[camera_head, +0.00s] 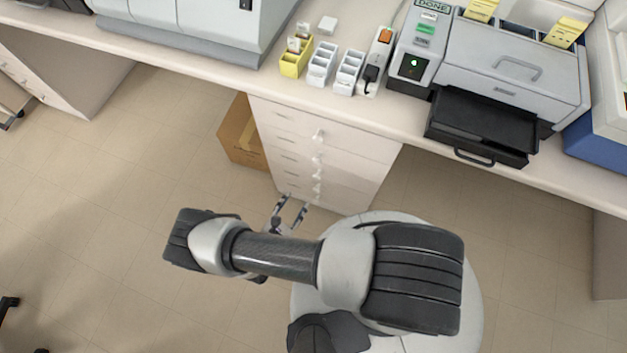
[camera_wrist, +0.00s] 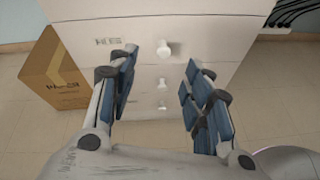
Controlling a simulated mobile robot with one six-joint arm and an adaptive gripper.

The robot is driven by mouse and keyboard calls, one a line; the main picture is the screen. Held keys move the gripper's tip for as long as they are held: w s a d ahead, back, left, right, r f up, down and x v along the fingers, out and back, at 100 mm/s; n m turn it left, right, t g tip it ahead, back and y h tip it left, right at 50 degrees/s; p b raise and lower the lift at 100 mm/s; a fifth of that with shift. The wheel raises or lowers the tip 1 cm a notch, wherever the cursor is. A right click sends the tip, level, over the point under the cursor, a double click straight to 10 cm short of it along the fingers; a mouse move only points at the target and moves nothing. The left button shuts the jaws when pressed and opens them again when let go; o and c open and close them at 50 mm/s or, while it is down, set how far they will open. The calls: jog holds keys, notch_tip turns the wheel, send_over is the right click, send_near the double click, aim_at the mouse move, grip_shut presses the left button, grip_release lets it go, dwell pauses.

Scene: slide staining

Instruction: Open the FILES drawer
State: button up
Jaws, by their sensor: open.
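A white drawer unit (camera_head: 325,140) stands under the bench, with a column of small round knobs. It also fills the upper part of the wrist view (camera_wrist: 215,28). Each front has a small label on its left. One label (camera_wrist: 108,41) shows in the wrist view but is too blurred to read, so I cannot tell which drawer is FILES. The drawers look shut. My gripper (camera_head: 293,205) is open and empty in front of the unit's lower part. In the wrist view its fingers (camera_wrist: 160,75) straddle the column of knobs, with an upper knob (camera_wrist: 164,50) between the fingertips; I see no contact.
A cardboard box (camera_head: 240,133) stands on the floor left of the unit. The bench above holds yellow and white holders (camera_head: 321,63) and a grey machine with an open black tray (camera_head: 480,125) jutting over the edge.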

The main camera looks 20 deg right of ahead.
notch_tip(320, 180, down, 3)
jog(key=s+d+n, duration=0.1)
jog(key=s, duration=0.1)
jog(key=y+b, duration=0.1)
jog(key=b, duration=0.4)
send_near(316, 179)
jog(key=shift+n+t, duration=0.3)
jog(key=shift+t, duration=0.1)
jog(key=x, duration=0.9)
jog(key=shift+d+f, duration=0.15)
jog(key=shift+d, duration=0.05)
jog(key=shift+s, duration=0.1)
grip_shut()
